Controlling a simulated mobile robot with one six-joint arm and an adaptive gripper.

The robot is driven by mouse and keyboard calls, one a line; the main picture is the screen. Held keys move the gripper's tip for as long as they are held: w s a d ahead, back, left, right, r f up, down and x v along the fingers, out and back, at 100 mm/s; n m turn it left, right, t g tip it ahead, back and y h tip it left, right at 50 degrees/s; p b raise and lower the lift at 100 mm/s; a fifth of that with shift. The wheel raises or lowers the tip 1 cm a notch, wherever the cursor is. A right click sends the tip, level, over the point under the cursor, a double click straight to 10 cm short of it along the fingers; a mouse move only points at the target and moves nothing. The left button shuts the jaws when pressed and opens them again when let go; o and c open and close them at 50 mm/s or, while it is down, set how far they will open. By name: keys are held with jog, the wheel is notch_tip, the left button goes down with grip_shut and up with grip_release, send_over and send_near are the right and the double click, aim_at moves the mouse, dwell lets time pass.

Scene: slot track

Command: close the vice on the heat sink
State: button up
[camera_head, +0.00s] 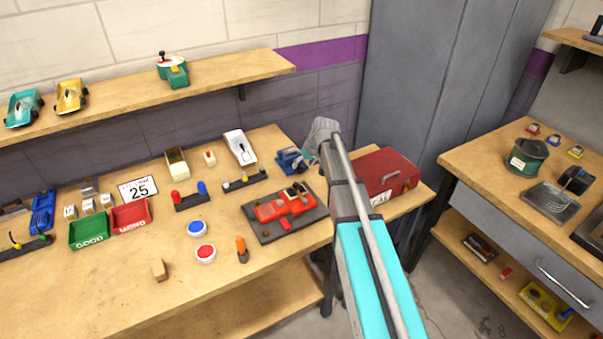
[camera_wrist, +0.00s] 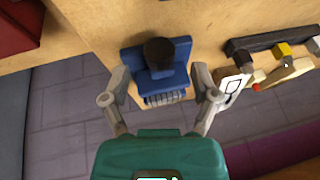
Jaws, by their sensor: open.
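The blue vice (camera_head: 289,160) stands at the back right of the workbench. In the wrist view the vice (camera_wrist: 158,78) lies between my fingers, with a dark round knob (camera_wrist: 159,52) on top. A grey ribbed piece (camera_wrist: 166,99), apparently the heat sink, shows at the vice's edge nearest my palm. I cannot tell how firmly the jaws meet it. My gripper (camera_wrist: 160,80) is open, one finger on either side of the vice, with no clear contact. In the head view my gripper (camera_head: 309,154) is just right of the vice, partly hidden by my arm.
A red toolbox (camera_head: 386,172) stands to the right of the vice. A red car on a dark plate (camera_head: 285,226) lies in front. A black rack with small levers (camera_head: 244,181) is to the left. The wall is close behind; the bench's front left is mostly clear.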

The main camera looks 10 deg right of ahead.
aim_at(300, 170)
jog(key=shift+b+x, duration=1)
jog(key=shift+x, duration=0.35)
grip_shut()
